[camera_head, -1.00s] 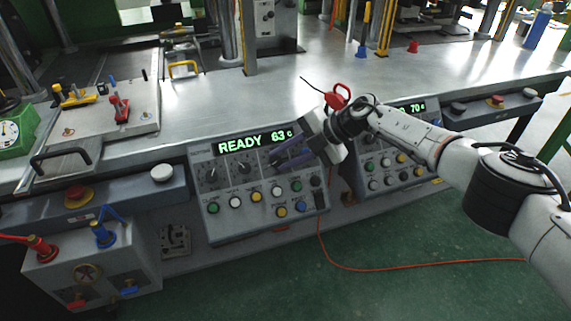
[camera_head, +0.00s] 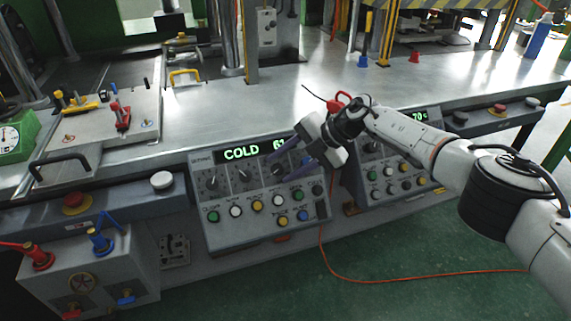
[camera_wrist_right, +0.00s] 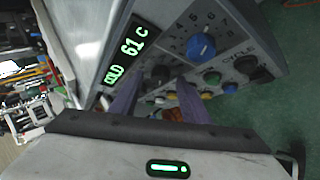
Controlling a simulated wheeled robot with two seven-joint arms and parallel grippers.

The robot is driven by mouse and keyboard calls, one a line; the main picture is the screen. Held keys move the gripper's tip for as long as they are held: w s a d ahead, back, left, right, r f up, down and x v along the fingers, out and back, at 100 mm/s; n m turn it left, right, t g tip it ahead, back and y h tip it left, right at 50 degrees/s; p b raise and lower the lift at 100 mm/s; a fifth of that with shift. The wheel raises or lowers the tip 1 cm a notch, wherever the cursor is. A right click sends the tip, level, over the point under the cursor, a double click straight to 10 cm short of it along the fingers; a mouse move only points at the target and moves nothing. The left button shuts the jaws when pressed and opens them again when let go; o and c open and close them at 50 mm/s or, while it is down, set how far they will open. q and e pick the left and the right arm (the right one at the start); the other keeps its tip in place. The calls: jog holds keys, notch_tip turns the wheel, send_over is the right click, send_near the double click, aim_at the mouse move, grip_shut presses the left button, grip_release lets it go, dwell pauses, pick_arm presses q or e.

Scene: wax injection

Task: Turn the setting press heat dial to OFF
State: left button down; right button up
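The setting press panel (camera_head: 262,205) stands left of centre, its display (camera_head: 245,152) reading COLD with 61 C in the right wrist view (camera_wrist_right: 126,55). Dark dials sit below it: a left one (camera_head: 211,183), a middle one (camera_head: 244,175) and another (camera_head: 278,170) by my fingers. Their small labels are unreadable. My right gripper (camera_head: 285,163) is open, its purple fingers spread in front of that third dial. In the right wrist view a dark knob (camera_wrist_right: 160,74) shows beyond the fingertips, and a blue knob (camera_wrist_right: 201,46) with numbers lies past it. My left gripper is out of view.
A second panel (camera_head: 395,175) with a green display stands right, partly behind my right arm. Several coloured buttons lie below the dials. A grey box with red and blue valves (camera_head: 85,265) stands lower left. An orange cable (camera_head: 370,271) lies on the floor.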

jog(key=shift+d+r+p, duration=0.3)
jog(key=shift+d+r, duration=0.1)
jog(key=shift+r, duration=0.1)
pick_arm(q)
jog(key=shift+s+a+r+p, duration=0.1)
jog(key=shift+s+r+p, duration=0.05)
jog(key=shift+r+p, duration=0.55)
pick_arm(e)
jog(key=v, duration=0.9)
jog(key=shift+s, duration=0.15)
